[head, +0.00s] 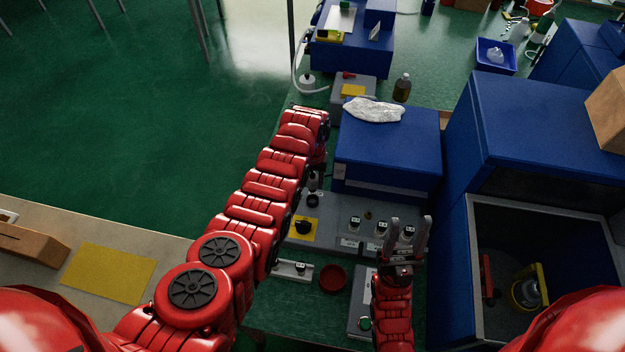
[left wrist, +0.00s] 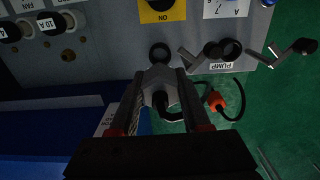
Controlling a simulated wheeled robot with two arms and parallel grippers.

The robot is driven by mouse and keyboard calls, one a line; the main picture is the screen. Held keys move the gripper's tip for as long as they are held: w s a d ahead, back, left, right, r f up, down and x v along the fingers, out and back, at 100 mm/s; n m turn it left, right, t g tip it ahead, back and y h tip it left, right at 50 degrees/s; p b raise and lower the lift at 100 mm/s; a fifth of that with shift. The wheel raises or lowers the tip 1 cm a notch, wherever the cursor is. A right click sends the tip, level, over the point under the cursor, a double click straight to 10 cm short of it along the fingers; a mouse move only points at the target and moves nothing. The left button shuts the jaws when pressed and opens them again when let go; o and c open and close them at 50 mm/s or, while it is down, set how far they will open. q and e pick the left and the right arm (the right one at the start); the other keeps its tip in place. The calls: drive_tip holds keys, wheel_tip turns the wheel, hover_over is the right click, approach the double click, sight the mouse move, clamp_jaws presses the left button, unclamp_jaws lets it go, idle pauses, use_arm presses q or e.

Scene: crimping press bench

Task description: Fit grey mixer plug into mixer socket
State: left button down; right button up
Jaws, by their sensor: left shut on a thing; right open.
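My left gripper (left wrist: 166,88) is shut on a light grey plug (left wrist: 157,80) with a black cable curving from it. A dark round socket (left wrist: 160,53) lies just beyond the plug on the grey panel (left wrist: 112,55); I cannot read a MIXER label, and the plug looks apart from it. In the head view my left gripper (head: 315,180) is mostly hidden by its arm, near the panel (head: 336,232). My right gripper (head: 408,238) is open, its fingers up before the panel's right part.
A yellow ON plate with a black knob (head: 303,228) is on the panel. PUMP (left wrist: 220,65) and FAN labels mark neighbouring positions. An orange connector (left wrist: 215,101) hangs on a black cable. A blue box (head: 390,150) stands behind; a red dish (head: 333,278) is in front.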

sight(312, 190)
use_arm(q)
wheel_tip(312, 190, down, 3)
drive_tip(key=shift+s+f+b, duration=0.1)
drive_tip(key=shift+s+b, duration=0.05)
drive_tip(key=shift+b, duration=1.05)
drive_tip(key=shift+f+b, duration=0.55)
drive_tip(key=shift+f, duration=0.1)
drive_tip(key=shift+r, duration=0.1)
drive_tip(key=shift+f+b, duration=1.55)
drive_tip(key=shift+b, duration=0.05)
drive_tip(key=shift+c, duration=1.4)
unclamp_jaws()
drive_tip(key=shift+a, duration=0.15)
